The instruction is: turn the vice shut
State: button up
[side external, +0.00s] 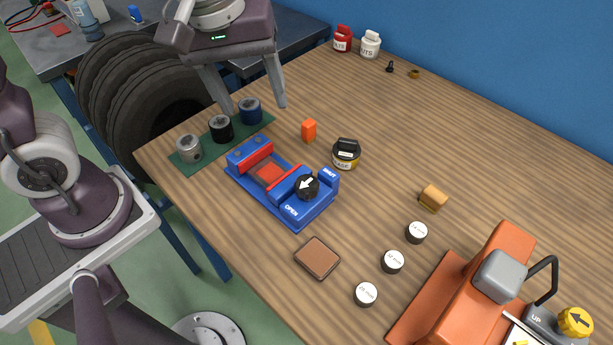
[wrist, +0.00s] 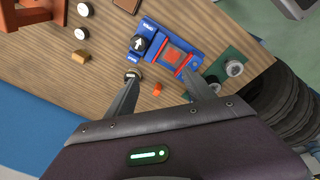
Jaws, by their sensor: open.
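The blue vice (side external: 240,183) with red jaws lies on the wooden table, also seen in the wrist view (wrist: 189,46). An orange-red square (side external: 270,174) shows between its jaws; I cannot tell if it is a loose part. A black knob (side external: 307,187) with a white arrow sits at its right end, between the labels OPEN and SHUT. My gripper (side external: 254,109) is open and empty, above and behind the vice. Its fingers also show in the wrist view (wrist: 161,74), apart from the knob.
A green strip (side external: 184,166) with three cylinders lies left of the vice. A brown pad (side external: 317,258) and white-topped discs (side external: 392,262) are in front and right. An orange jack (side external: 455,295) stands far right.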

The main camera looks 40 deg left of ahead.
aim_at(307, 182)
jog(key=w+d+f+n, duration=0.1)
jog(key=d+f+n, duration=0.1)
jog(key=f, duration=0.1)
jog(key=w+d+f+n+g, duration=0.1)
jog(key=w+d+f+n, duration=0.1)
jog(key=f, duration=0.2)
jog(key=w+d+f+n+g, duration=0.1)
jog(key=d+f+n, duration=0.1)
jog(key=f, duration=0.1)
jog(key=shift+w+d+f, duration=0.15)
jog(key=shift+d, duration=0.2)
notch_tip(307, 182, down, 7)
jog(key=shift+r, duration=0.1)
grip_shut()
